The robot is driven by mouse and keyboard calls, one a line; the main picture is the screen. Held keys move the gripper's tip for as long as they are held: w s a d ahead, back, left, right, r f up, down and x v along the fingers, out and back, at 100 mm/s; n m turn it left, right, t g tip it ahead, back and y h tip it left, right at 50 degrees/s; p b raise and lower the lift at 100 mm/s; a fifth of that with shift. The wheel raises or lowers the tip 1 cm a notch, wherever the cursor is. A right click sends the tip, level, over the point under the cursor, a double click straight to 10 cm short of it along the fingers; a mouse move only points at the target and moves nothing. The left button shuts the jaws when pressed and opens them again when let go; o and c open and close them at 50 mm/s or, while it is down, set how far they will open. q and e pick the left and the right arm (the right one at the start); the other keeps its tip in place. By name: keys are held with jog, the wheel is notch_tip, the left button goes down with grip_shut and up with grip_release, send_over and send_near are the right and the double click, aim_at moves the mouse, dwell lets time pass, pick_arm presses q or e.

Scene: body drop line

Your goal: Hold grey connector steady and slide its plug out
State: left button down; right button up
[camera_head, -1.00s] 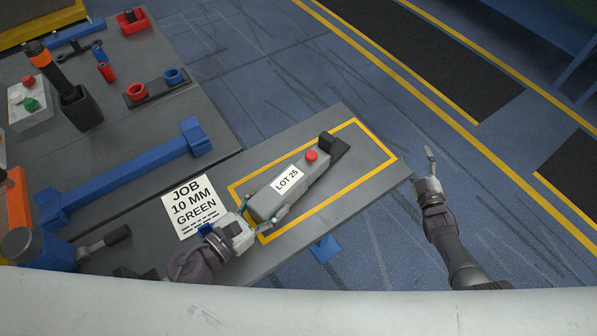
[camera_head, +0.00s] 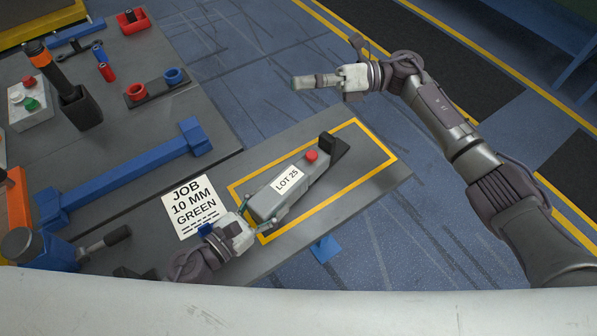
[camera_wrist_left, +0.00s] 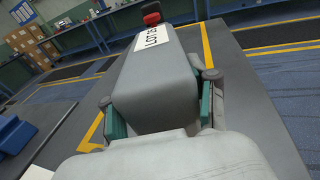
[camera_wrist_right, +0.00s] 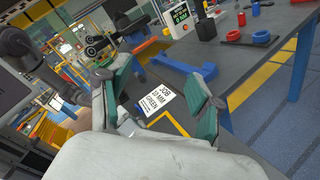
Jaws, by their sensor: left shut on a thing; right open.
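The grey connector (camera_head: 272,202), labelled LOT 25, lies inside the yellow outline on the table. Its dark plug end (camera_head: 335,149) is at the upper right, next to a red button (camera_head: 311,156). My left gripper (camera_head: 257,217) is shut on the connector's near end. In the left wrist view, the connector's grey body (camera_wrist_left: 158,85) sits between the green pads. My right gripper (camera_head: 303,82) is raised beyond the table's far edge, apart from the connector. In the right wrist view, its green pads (camera_wrist_right: 160,103) are wide apart with nothing between them.
A paper reading JOB 10 MM GREEN (camera_head: 190,206) lies left of the connector. A blue bar (camera_head: 125,170) crosses the table behind it. A black holder (camera_head: 80,108), a button box (camera_head: 30,106) and red and blue rings (camera_head: 155,85) stand farther left.

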pick_arm(q)
jog(key=shift+s+f, duration=0.15)
jog(key=shift+f, duration=0.3)
pick_arm(e)
jog(key=s+a+n+g+h, duration=0.2)
jog(key=s+n+h, duration=0.2)
jog(key=n+h, duration=0.1)
jog(key=n+t+h, duration=0.4)
jog(key=n+h, duration=0.5)
jog(key=h, duration=0.3)
send_over(328, 137)
jog(key=shift+s+a+f, duration=0.1)
jog(key=shift+a+f, duration=0.15)
jog(key=shift+f, duration=0.4)
jog(key=shift+s+a+f, duration=0.1)
jog(key=shift+a+f, duration=0.1)
jog(key=shift+f, duration=0.4)
jog(key=shift+w+d+t, duration=0.2)
jog(key=shift+d+t, duration=0.1)
jog(key=shift+d, duration=0.05)
jog(key=shift+d+f, duration=0.1)
jog(key=shift+d, duration=0.05)
jog(key=shift+f, duration=4.65)
jog(key=shift+c, duration=0.3)
